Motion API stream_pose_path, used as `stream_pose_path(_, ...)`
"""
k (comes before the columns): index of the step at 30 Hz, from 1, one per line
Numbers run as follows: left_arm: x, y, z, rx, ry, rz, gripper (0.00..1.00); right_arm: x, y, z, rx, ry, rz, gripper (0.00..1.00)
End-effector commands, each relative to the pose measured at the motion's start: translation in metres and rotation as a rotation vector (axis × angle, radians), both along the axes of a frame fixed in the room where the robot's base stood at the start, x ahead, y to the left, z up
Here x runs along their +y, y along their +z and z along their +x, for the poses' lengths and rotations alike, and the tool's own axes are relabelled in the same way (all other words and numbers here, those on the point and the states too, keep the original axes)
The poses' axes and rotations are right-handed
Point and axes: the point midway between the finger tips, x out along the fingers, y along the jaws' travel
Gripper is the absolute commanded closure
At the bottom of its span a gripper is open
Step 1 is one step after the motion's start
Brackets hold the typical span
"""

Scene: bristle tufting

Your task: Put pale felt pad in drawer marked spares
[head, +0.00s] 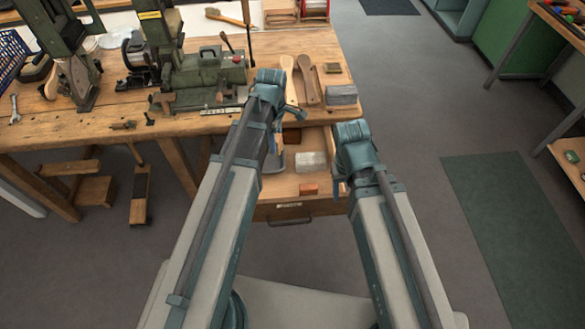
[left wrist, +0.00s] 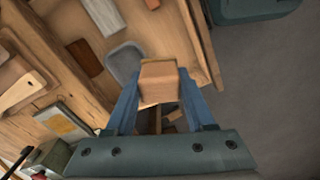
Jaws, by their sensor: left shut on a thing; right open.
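My left gripper (left wrist: 158,88) is shut on a tan block (left wrist: 160,72) with a lighter front face, perhaps the felt pad. In the left wrist view the block is held over an open drawer (head: 272,211). The drawer carries a small pale label (head: 289,206), too small to read. My right gripper (head: 338,178) is open and empty at the drawer's right side.
In the drawer lie a pale grey block (head: 311,161), a dark brown block (head: 292,135), an orange-brown block (head: 308,189) and a grey-blue dish (left wrist: 125,61). The bench top holds wooden tools (head: 306,80), a grey stack (head: 342,95) and a green machine (head: 208,75).

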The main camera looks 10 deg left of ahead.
Motion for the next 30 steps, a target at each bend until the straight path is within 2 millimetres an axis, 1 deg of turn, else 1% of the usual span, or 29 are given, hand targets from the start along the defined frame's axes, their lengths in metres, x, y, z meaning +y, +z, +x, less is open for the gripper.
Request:
stream_pose_path(1,0.0,-0.02,0.001,0.0,0.019,0.0,1.0,0.0,-0.02,0.0,0.0,0.0,0.0,0.43)
stream_pose_path(6,0.001,-0.072,0.003,0.0,0.123,0.0,1.0,0.0,-0.072,0.0,0.0,0.001,0.0,0.43)
stream_pose_path(9,0.001,-0.099,0.004,0.0,0.189,0.0,1.0,0.0,-0.099,0.0,0.0,0.001,0.0,0.43)
stream_pose_path(12,0.002,-0.122,0.005,0.0,0.249,0.0,1.0,0.0,-0.122,0.0,0.0,0.001,0.0,0.43)
stream_pose_path(15,0.002,-0.14,0.006,0.0,0.298,0.0,1.0,0.0,-0.14,0.0,0.0,0.001,0.0,0.43)
stream_pose_path(18,0.002,-0.151,0.007,0.0,0.333,0.0,1.0,0.0,-0.151,0.0,0.0,0.001,0.0,0.43)
stream_pose_path(21,0.002,-0.157,0.007,0.0,0.356,0.0,1.0,0.0,-0.157,0.0,0.0,0.001,0.0,0.43)
stream_pose_path(30,0.002,-0.161,0.007,0.0,0.369,0.0,1.0,0.0,-0.161,0.0,0.0,0.001,0.0,0.43)
